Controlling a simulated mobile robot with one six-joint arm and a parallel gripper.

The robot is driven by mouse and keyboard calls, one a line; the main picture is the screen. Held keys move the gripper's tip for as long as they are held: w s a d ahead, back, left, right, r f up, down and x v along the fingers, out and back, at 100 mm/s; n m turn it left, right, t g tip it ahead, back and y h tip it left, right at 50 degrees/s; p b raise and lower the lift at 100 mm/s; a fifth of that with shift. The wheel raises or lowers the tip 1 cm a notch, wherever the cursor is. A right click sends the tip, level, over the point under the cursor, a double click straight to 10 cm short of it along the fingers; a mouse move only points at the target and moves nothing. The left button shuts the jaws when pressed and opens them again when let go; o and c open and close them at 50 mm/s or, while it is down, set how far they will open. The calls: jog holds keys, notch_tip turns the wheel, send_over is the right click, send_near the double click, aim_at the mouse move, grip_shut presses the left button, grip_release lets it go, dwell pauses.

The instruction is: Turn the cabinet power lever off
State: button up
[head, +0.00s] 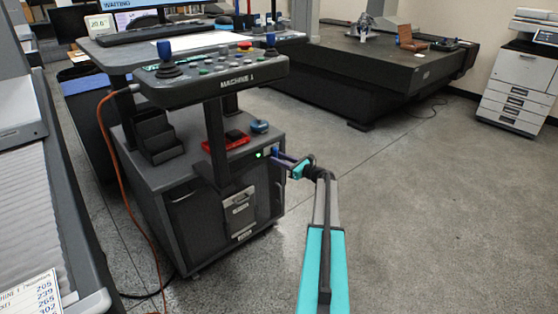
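The dark grey cabinet (185,205) stands left of centre under the "MACHINE 1" control panel (215,80). A small green light (258,155) glows near the top of its right part. A small pale and bluish fitting beside the light may be the power lever; it is too small and too covered to be sure, and its position cannot be read. My gripper (281,158) is at the cabinet's upper right, close to this fitting. Whether it touches, and whether its fingers are open or shut, cannot be told.
A red item (236,139) and a blue item (260,126) lie on the cabinet top. An orange cable (118,190) hangs at its left. A large dark granite table (370,75) stands behind, and a white printer (520,80) far right. The floor at right is clear.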

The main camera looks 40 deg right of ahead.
grip_shut()
